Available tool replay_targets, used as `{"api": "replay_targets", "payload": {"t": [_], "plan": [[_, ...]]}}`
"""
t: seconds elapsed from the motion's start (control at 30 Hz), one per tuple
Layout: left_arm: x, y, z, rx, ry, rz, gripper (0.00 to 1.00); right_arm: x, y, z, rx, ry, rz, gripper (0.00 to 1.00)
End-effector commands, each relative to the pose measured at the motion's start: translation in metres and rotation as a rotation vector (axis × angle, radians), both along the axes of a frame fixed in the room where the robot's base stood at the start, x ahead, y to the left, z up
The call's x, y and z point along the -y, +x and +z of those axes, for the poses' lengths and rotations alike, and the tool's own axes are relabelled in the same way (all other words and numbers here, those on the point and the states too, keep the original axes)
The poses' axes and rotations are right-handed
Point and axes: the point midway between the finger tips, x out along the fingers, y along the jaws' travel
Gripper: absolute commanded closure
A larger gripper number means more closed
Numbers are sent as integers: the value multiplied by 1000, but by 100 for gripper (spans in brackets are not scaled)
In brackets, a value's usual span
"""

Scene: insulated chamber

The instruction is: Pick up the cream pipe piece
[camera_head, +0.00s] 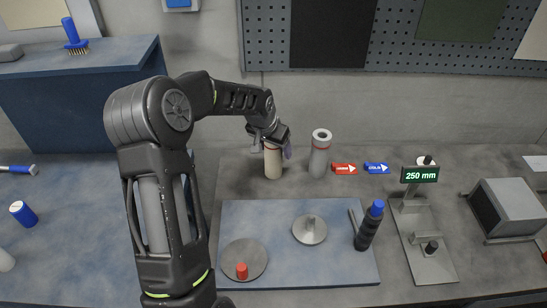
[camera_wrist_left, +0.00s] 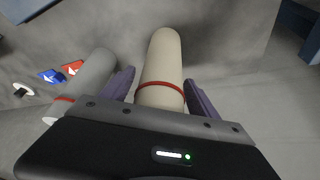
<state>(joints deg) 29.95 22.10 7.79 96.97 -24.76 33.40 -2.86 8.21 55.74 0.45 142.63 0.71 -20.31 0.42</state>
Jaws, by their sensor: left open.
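The cream pipe piece (camera_head: 273,163) stands upright on the grey bench, left of a grey pipe piece (camera_head: 320,155). In the wrist view the cream pipe (camera_wrist_left: 163,70) has a red ring near the gripper end. My left gripper (camera_head: 276,143) is at the top of the cream pipe and covers its upper end. In the wrist view its two purple fingers lie on either side of the pipe, open, with small gaps visible. The grey pipe (camera_wrist_left: 90,75) is just outside one finger. My right gripper is not in view.
A blue mat (camera_head: 350,273) holds two round discs, a red-knobbed part (camera_head: 242,270) and a black bottle with a blue cap (camera_head: 369,226). Red (camera_head: 345,169) and blue (camera_head: 377,168) tags lie right of the grey pipe. A gauge stand with a 250 mm display (camera_head: 420,175) is farther right.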

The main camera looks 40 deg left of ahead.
Motion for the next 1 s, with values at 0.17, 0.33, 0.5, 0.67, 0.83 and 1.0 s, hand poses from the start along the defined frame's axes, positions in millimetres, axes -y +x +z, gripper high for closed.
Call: {"api": "replay_targets", "payload": {"t": [0.17,0.33,0.5,0.67,0.83,1.0], "plan": [[0,0,1,1,0,0,31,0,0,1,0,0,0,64],[0,0,1,1,0,0,31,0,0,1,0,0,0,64],[0,0,1,1,0,0,31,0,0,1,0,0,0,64],[0,0,1,1,0,0,43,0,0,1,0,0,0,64],[0,0,1,1,0,0,57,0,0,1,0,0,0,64],[0,0,1,1,0,0,71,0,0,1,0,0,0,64]]}}
